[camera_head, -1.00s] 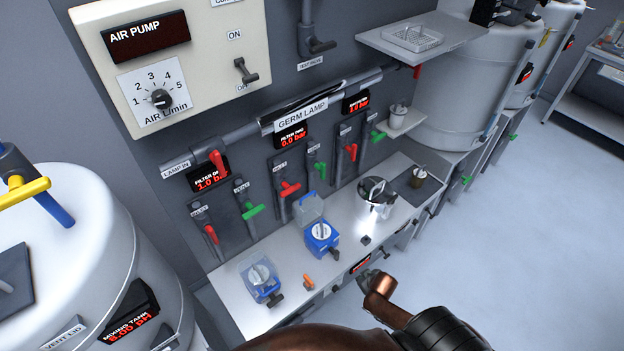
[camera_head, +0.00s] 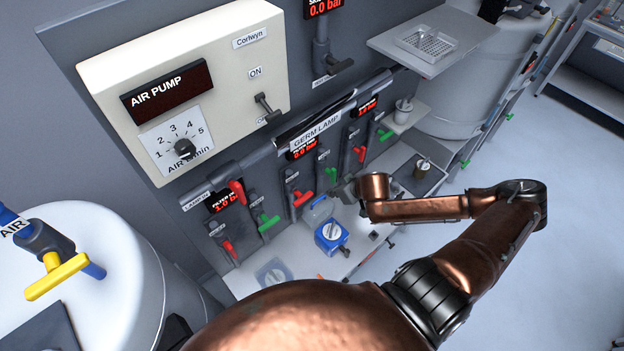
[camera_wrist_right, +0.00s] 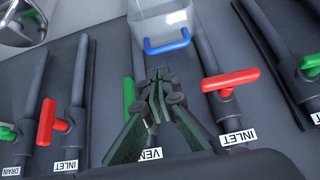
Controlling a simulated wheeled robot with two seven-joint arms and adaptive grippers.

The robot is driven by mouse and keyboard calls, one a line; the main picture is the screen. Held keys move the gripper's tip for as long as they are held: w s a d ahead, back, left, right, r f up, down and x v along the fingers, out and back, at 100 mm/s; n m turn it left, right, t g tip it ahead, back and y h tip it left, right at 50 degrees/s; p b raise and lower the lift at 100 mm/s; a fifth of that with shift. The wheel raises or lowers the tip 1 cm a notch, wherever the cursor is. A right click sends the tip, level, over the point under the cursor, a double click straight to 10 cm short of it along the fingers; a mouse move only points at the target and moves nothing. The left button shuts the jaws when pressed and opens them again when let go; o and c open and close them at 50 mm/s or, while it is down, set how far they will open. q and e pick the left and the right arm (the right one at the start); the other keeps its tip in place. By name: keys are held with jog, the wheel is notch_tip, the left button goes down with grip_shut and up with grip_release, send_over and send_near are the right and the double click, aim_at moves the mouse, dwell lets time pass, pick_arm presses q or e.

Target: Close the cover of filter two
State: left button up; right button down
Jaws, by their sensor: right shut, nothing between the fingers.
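The middle filter (camera_head: 331,236), a blue box with a round white top, stands on the bench below a 0.0 bar display. Its clear cover (camera_head: 319,209) stands open, raised at the back towards the wall. In the right wrist view the cover (camera_wrist_right: 160,22) shows at the top with a blue handle bar (camera_wrist_right: 167,42) along its edge. My right gripper (camera_head: 345,190) is beside the cover in the head view. In the wrist view its fingers (camera_wrist_right: 160,76) are shut and empty, a little below the blue bar, apart from it in the picture. My left gripper is not in view.
Red inlet handles (camera_wrist_right: 230,80) and green vent handles (camera_wrist_right: 129,98) stick out from the wall close around the gripper. Another filter (camera_head: 273,271) with its cover down is at left on the bench. My right arm hides part of the bench.

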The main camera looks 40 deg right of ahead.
aim_at(318, 208)
jog(key=x, duration=0.3)
jog(key=p+x, duration=0.1)
jog(key=shift+w+a, duration=0.2)
jog(key=shift+w, duration=0.3)
jog(key=x, duration=0.3)
jog(key=shift+w+f, duration=0.25)
jog(key=shift+f, duration=0.05)
jog(key=shift+w+f, duration=0.1)
jog(key=shift+f, duration=0.05)
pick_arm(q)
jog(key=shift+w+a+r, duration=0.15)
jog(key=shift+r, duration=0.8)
pick_arm(e)
jog(key=shift+f, duration=0.1)
